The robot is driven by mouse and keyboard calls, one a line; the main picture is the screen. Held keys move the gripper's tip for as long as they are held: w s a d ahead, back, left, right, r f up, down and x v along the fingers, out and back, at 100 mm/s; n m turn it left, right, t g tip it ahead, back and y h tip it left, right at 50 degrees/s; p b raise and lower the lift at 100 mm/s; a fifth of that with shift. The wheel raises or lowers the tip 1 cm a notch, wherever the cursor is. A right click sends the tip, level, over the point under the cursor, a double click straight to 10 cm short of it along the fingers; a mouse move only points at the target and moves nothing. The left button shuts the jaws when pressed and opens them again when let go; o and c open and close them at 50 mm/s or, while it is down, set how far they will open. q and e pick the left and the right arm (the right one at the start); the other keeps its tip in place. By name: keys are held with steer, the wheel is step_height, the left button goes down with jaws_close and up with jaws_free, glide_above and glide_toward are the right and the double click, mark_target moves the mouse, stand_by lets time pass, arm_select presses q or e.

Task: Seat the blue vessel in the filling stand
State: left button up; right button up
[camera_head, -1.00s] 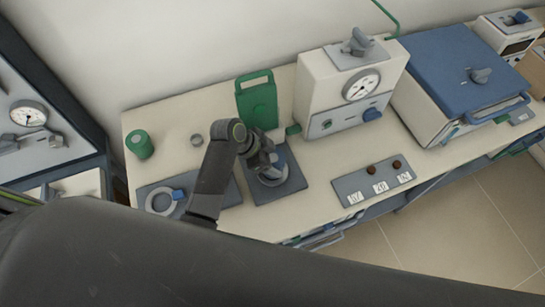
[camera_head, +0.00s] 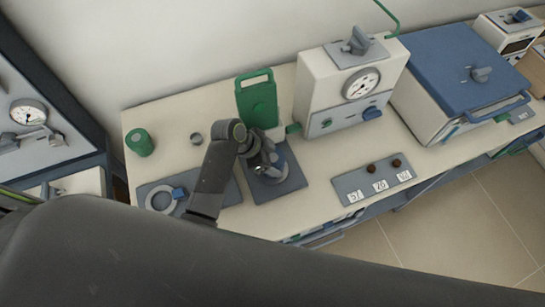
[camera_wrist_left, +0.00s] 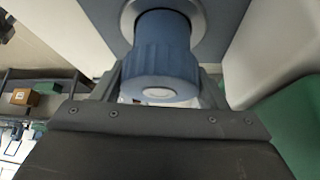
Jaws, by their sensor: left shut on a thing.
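My left gripper (camera_head: 268,168) is over the blue-grey plate of the filling stand (camera_head: 291,183), in front of a green panel with a handle. In the left wrist view the blue vessel (camera_wrist_left: 162,62), with a ribbed side and a pale round spot on its end, is between the fingers of my left gripper (camera_wrist_left: 160,88), which is shut on it. The vessel's far end lies at a light ring on the blue stand plate (camera_wrist_left: 225,22). I cannot tell whether it is fully down in the ring. In the head view the arm and gripper hide most of the vessel. My right gripper is not in view.
The green panel (camera_head: 257,102) stands right behind the gripper. A white gauge box (camera_head: 325,88) is to its right. A plate with a ring and blue piece (camera_head: 160,199) lies left. A green cylinder (camera_head: 139,142) and a plate with brown knobs (camera_head: 372,181) are on the bench.

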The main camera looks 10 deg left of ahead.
arm_select(q)
steer(key=shift+r, duration=0.1)
steer(key=o, duration=1.3)
steer(key=shift+o, duration=0.4)
steer(key=b+v, duration=0.1)
steer(key=v, duration=1.6)
steer(key=shift+a+r, duration=0.1)
steer(key=shift+r, duration=0.05)
